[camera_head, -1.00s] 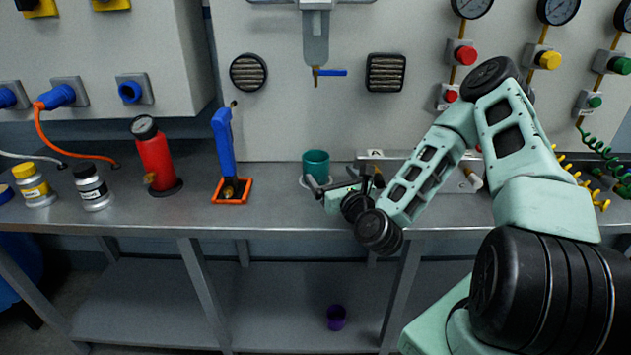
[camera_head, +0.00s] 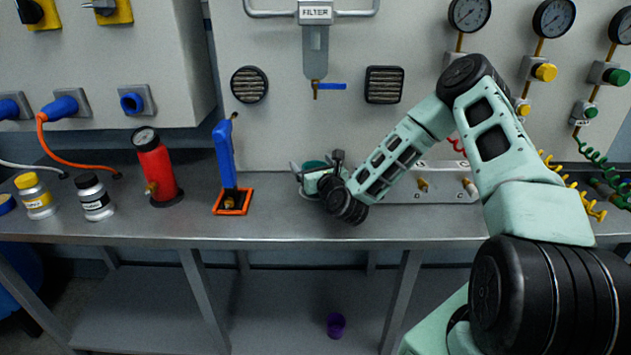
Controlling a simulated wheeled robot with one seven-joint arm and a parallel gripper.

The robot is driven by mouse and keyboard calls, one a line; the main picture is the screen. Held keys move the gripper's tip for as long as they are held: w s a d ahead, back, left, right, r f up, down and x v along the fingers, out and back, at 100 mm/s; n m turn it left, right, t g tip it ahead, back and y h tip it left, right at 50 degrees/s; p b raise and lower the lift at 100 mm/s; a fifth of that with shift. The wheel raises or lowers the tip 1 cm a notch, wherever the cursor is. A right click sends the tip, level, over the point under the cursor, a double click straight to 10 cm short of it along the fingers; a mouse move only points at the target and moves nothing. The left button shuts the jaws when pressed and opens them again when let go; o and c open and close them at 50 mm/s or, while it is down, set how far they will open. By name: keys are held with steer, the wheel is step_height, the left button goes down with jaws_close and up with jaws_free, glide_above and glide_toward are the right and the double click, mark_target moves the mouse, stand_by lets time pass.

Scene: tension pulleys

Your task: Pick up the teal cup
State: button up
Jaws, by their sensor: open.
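The teal cup (camera_head: 314,164) stands on the metal bench, near the back wall, on a pale round base or saucer that shows only in part. My gripper (camera_head: 297,175) is at the cup, with its fingers open. One finger shows at the cup's left side. The gripper's body and wrist cover most of the cup's front and right side, so I cannot tell whether the fingers touch it.
A blue-handled tool in an orange square base (camera_head: 232,203) stands left of the cup. A red bottle (camera_head: 157,170) and two small jars stand further left. A metal panel with fittings (camera_head: 445,185) lies to the right. A purple cup (camera_head: 336,325) is on the lower shelf.

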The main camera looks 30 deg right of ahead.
steer(key=c, duration=1.1)
steer(key=shift+c, duration=0.2)
